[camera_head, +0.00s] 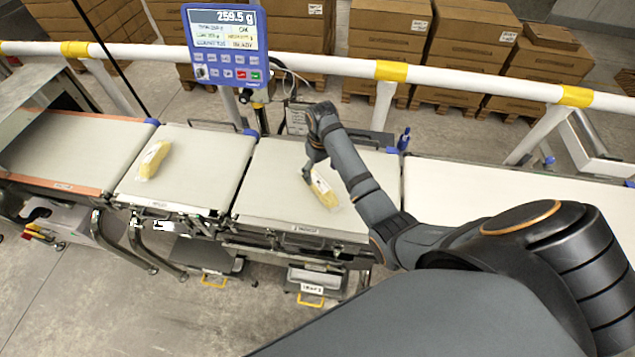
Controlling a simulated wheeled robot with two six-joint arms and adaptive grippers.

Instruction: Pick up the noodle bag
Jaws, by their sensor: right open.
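Two yellow bags in clear wrap lie on the belts, and both look like noodle bags. One noodle bag (326,193) lies on the middle belt section (280,200), tilted lengthwise in the picture. My right gripper (308,174) is at its upper left end, close to it; I cannot tell if they touch. The gripper is small and partly hidden by its own wrist, and its jaws are open. The other noodle bag (153,160) lies on the belt section to the left (190,170), clear of any gripper. My left gripper is not in view.
A blue display (224,45) reading 259.5 g stands behind the belts. A white rail (330,64) with yellow bands runs behind them. A wide white belt (470,200) at the right is bare where visible. Cardboard boxes (470,50) are stacked beyond the rail.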

